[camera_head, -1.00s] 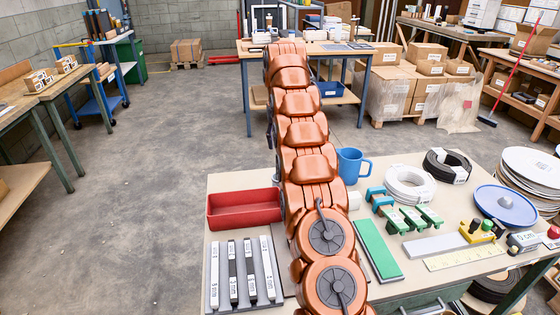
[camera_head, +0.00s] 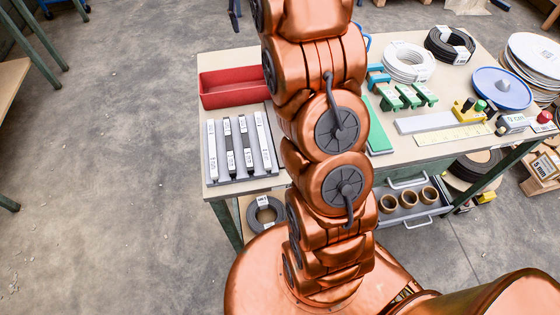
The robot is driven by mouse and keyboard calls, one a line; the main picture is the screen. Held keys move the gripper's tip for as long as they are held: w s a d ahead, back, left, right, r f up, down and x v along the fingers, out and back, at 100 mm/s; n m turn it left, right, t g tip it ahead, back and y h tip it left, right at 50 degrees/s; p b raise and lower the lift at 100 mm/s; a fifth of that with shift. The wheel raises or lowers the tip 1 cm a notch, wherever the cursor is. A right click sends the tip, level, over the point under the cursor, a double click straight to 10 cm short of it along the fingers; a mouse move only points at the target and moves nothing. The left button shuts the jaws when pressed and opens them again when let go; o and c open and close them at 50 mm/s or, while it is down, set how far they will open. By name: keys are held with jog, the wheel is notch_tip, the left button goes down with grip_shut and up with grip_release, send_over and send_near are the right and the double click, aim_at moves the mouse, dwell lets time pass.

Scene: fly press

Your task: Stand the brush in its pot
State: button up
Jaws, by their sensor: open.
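I cannot make out a brush or its pot in the current head view. My copper-coloured arm rises through the middle of the picture and leaves it at the top edge. My gripper is not identifiable in this view. The arm hides the middle of the workbench (camera_head: 212,170) and most of a blue mug (camera_head: 367,42), whose handle shows beside it.
A red tray (camera_head: 235,97) and a rack of grey bars (camera_head: 212,150) lie left of my arm. A green block (camera_head: 378,133), green clamps (camera_head: 408,97), a white coil (camera_head: 407,62) and a blue disc (camera_head: 502,90) lie right.

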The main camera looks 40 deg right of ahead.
jog(key=s+a+n, duration=0.2)
jog(key=s+a, duration=1)
jog(key=s, duration=0.5)
jog(key=s+a+f, duration=0.2)
jog(key=s, duration=0.4)
jog(key=s+a+f+n, duration=0.1)
jog(key=s+a+f, duration=0.1)
jog(key=s, duration=0.5)
jog(key=s+a+f+g, duration=0.1)
jog(key=s+a+f, duration=0.1)
jog(key=s+f, duration=0.2)
jog(key=s, duration=0.3)
jog(key=shift+s+f+n, duration=0.25)
jog(key=shift+n, duration=0.05)
notch_tip(320, 180, up, 3)
jog(key=p, duration=0.3)
jog(key=shift+r, duration=0.15)
